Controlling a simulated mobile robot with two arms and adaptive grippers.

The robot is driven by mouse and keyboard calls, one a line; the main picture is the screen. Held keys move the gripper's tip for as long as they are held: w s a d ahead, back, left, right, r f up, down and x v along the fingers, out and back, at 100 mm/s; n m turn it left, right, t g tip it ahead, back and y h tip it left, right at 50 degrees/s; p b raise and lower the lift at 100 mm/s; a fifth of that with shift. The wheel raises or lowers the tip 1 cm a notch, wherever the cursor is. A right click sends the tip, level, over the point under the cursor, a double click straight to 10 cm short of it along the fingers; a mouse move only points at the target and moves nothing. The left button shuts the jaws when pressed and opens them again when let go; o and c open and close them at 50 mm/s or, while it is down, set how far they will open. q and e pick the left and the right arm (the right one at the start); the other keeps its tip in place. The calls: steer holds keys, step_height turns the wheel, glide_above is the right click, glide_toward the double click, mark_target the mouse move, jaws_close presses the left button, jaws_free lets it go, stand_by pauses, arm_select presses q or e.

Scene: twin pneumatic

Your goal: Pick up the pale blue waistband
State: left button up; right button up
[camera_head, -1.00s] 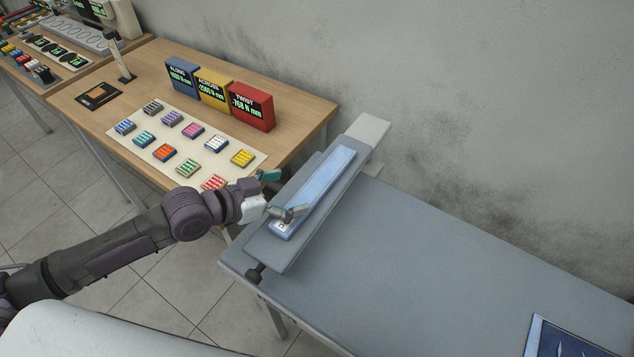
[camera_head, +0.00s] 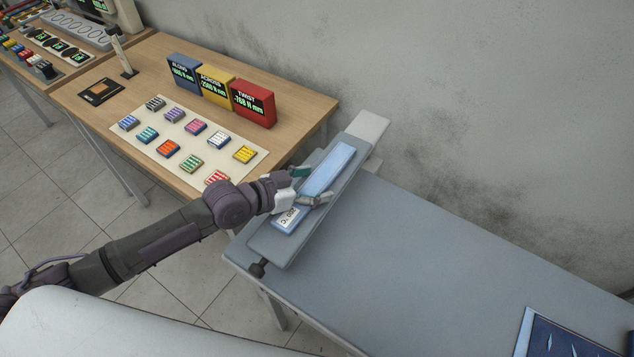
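The pale blue waistband (camera_head: 331,168) is a long flat strip lying along a tilted-looking grey board (camera_head: 268,243) on the grey table. A white label with dark print (camera_head: 287,219) shows at its near end. My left gripper (camera_head: 309,186) reaches in from the left over the middle of the strip. Its two fingertips are apart, one towards each long side of the strip, and they hide part of it. I cannot tell whether they touch it. My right gripper is out of view.
A wooden table (camera_head: 150,60) at the left holds a cream mat (camera_head: 176,134) with several small coloured blocks. Blue, yellow and red display boxes (camera_head: 253,103) stand behind it. A dark blue panel (camera_head: 565,338) lies at the front right. The middle of the grey table is clear.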

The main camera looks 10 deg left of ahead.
arm_select(q)
steer(key=shift+f, duration=0.1)
steer(key=c, duration=0.7)
